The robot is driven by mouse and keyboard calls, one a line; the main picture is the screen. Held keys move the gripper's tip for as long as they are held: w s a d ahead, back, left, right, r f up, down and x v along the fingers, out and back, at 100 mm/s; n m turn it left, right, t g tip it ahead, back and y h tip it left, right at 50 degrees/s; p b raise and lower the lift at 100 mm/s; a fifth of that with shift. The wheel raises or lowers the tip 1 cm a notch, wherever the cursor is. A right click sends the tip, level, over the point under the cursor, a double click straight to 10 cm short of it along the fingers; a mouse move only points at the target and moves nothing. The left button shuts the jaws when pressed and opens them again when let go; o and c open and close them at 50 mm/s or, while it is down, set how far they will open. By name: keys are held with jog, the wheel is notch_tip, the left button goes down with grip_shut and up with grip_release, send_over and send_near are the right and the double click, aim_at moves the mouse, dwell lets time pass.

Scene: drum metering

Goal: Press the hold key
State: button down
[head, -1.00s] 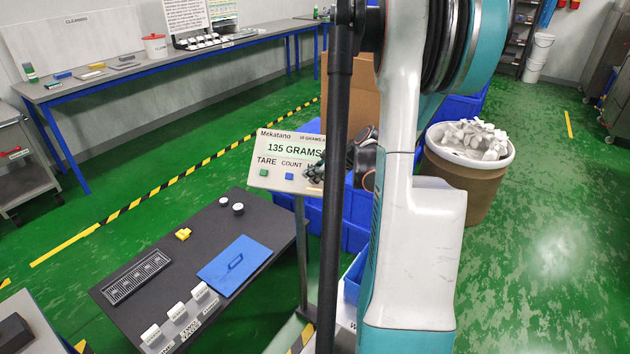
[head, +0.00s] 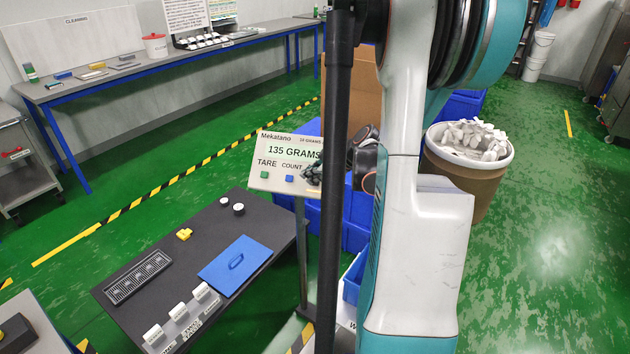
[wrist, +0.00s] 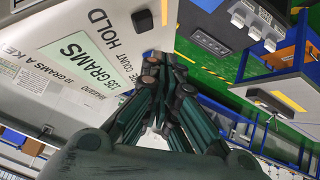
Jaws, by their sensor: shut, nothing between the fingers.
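The scale's display panel (head: 272,150) reads 135 GRAMS in the head view, with a green key (head: 264,174) under TARE and a blue key (head: 289,178) under COUNT. The hold key's area is hidden there behind my gripper (head: 313,174). In the wrist view the panel (wrist: 60,25) appears turned, and a dark square key (wrist: 143,20) sits beside the HOLD label. My gripper (wrist: 158,66) is shut and empty, its fingertips close to the panel near the COUNT label. The dark key looks clear of the fingertips; I cannot judge the depth gap.
A post carries the panel. Blue bins (head: 358,215) and a drum of white parts (head: 468,165) stand behind.

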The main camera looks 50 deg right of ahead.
jog(key=shift+s+a+r+p, duration=0.25)
jog(key=shift+a+r+p, duration=0.05)
jog(key=shift+a+r, duration=0.25)
jog(key=shift+s+a+r+p, duration=0.2)
jog(key=shift+a+r+p, duration=0.1)
jog(key=shift+a+r, duration=0.15)
jog(key=shift+r, duration=0.1)
